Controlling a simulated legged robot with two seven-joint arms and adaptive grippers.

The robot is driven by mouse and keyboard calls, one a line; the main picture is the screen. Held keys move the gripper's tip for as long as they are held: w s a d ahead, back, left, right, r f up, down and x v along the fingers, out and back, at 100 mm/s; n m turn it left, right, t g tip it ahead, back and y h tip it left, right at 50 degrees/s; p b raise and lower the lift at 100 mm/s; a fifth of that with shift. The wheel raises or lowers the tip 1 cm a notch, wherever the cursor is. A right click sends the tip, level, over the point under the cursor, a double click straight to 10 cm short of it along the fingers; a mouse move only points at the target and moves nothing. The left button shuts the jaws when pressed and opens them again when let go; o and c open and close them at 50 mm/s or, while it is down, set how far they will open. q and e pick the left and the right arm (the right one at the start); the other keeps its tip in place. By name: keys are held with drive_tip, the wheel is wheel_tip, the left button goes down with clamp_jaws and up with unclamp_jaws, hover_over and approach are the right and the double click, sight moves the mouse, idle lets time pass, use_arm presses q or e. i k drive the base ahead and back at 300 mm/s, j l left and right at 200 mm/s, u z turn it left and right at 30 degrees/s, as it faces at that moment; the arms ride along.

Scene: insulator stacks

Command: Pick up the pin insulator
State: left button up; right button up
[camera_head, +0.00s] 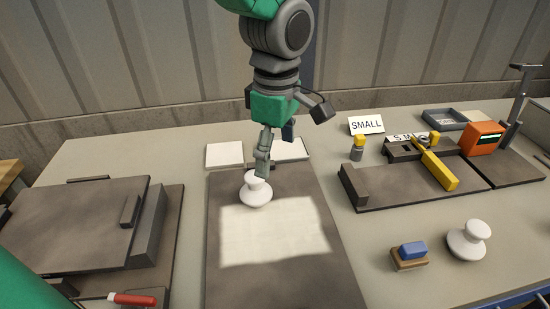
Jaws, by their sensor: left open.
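A white pin insulator (256,194) with a round skirt and a narrower top stands upright on the dark mat (285,287), at the far edge of a bright patch. My left gripper (262,168) points down right over it, seen edge-on, with its fingers at the insulator's top and covering part of it. The gripper is open. I cannot tell whether the fingers touch the insulator. My right gripper is not in view.
A blue-topped brush-like block (411,252) sits near the second insulator. A dark fixture with a yellow bar (439,170) and an orange box (484,138) stands at the back right. Dark plates (75,222) and a red-handled tool (132,299) lie at the left. A "SMALL" sign (366,125) stands behind.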

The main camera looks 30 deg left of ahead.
sight(466, 243)
drive_tip(key=k+l, duration=0.3)
drive_tip(key=k, duration=0.15)
drive_tip(key=k+l, duration=0.35)
drive_tip(key=k, duration=0.1)
